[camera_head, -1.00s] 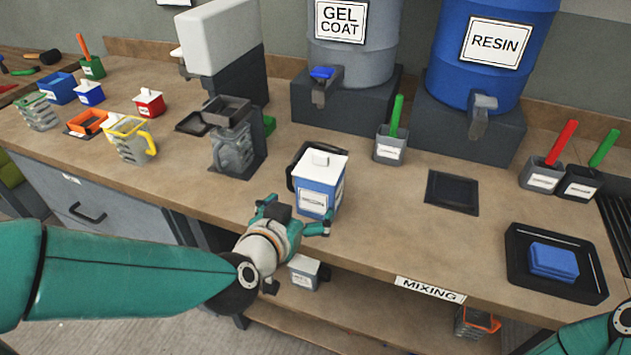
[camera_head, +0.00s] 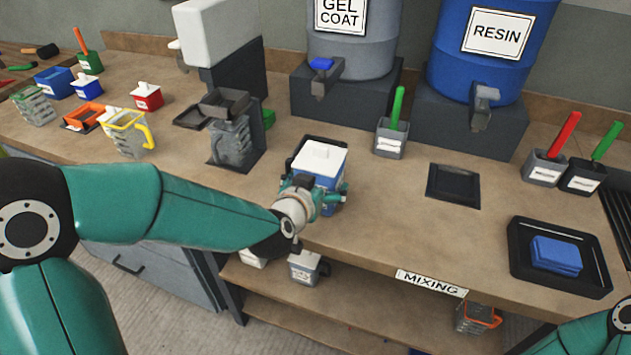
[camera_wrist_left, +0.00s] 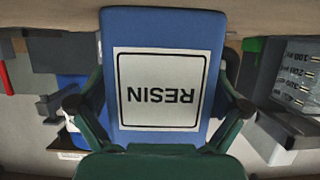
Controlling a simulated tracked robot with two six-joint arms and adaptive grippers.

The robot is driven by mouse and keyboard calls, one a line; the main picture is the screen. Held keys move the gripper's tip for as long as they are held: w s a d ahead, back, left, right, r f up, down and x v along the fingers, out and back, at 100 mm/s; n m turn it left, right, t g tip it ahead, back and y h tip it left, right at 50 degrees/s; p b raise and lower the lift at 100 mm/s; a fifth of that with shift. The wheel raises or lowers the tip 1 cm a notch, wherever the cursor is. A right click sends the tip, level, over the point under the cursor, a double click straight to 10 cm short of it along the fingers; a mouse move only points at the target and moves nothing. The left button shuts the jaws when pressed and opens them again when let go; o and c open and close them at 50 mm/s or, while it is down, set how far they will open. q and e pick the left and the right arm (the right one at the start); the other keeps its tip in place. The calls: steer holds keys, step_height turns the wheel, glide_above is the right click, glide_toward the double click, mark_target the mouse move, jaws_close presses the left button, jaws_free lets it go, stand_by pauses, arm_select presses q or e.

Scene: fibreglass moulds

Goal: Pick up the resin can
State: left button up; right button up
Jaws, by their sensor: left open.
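The resin can (camera_head: 322,160), blue with a white lid, stands upright on the bench near its front edge. My left gripper (camera_head: 314,188) is open at the front of the can, one finger on each side of it, and hides much of its lower front. In the left wrist view the can's RESIN label (camera_wrist_left: 162,88) shows upside down between the two open fingers (camera_wrist_left: 158,105). I cannot tell whether the fingers touch the can. The right gripper is out of view; only part of my right arm shows at the lower right.
Behind stand the blue resin drum (camera_head: 482,55) and the grey gel coat drum (camera_head: 352,45). A grey cup (camera_head: 390,142) with a green handle stands right of the can. A grey jug (camera_head: 232,142) stands left. A black tray (camera_head: 590,280) holds blue cloths. Bench right of the can is mostly clear.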

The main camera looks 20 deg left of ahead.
arm_select(q)
steer(key=c, duration=1.3)
steer(key=shift+r, duration=0.1)
steer(key=shift+c, duration=0.4)
